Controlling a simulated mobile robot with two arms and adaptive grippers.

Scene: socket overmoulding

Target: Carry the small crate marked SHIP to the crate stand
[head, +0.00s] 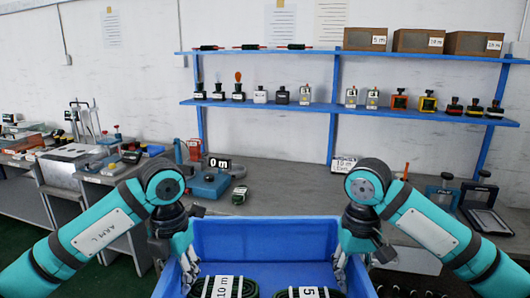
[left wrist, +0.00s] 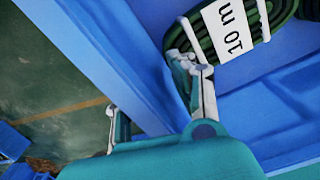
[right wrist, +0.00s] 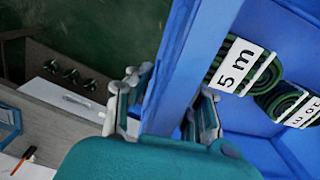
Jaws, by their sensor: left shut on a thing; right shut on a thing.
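A blue crate (head: 265,238) is in front of me at the bottom of the head view. No SHIP marking shows on its visible sides. It holds dark green cable coils, one labelled 10 m (head: 222,288) and one labelled 5 m (head: 308,293). My left gripper (head: 186,268) is shut on the crate's left wall (left wrist: 130,65), one finger inside and one outside. My right gripper (head: 343,265) is shut the same way on the right wall (right wrist: 190,60). The crate's underside is hidden.
A grey workbench (head: 290,180) runs behind the crate, with a blue device (head: 210,184) and a small coil (head: 239,195) on it. Green floor (left wrist: 50,90) shows beside the crate's left wall. Black-framed equipment (head: 480,210) stands at right.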

